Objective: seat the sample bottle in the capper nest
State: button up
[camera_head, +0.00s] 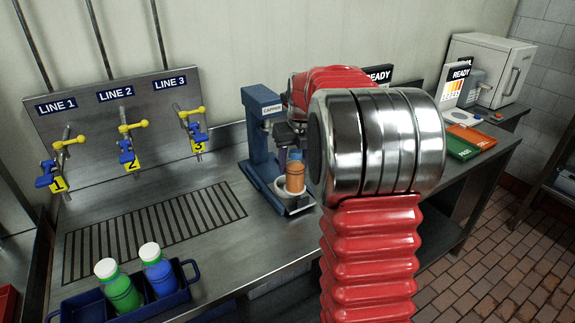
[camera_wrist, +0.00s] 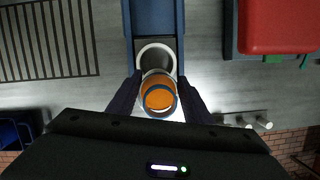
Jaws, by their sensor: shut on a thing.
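The sample bottle (camera_head: 296,178) is orange with a blue upper part, and it stands about upright at the front of the blue capper (camera_head: 262,125). It also shows from above in the wrist view (camera_wrist: 158,98). My gripper (camera_wrist: 160,95) is shut on the bottle, one dark finger on each side. The capper nest (camera_head: 280,188) is a pale round cup on the capper's base. In the wrist view the nest's pale ring (camera_wrist: 144,54) shows just beyond the bottle, which overlaps its near edge.
A dark blue carrier (camera_head: 180,296) with two green-and-blue, white-capped bottles stands at the front left. Three valves, including the line 3 valve (camera_head: 192,125), line the back panel. A drain grate (camera_head: 150,230) lies between.

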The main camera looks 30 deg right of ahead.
jog(key=w, duration=0.4)
jog(key=shift+w+d, duration=0.1)
jog(key=shift+d, duration=0.05)
jog(key=shift+f, duration=1.7)
jog(key=o, duration=1.3)
jog(key=shift+f, duration=0.1)
jog(key=shift+o, duration=0.2)
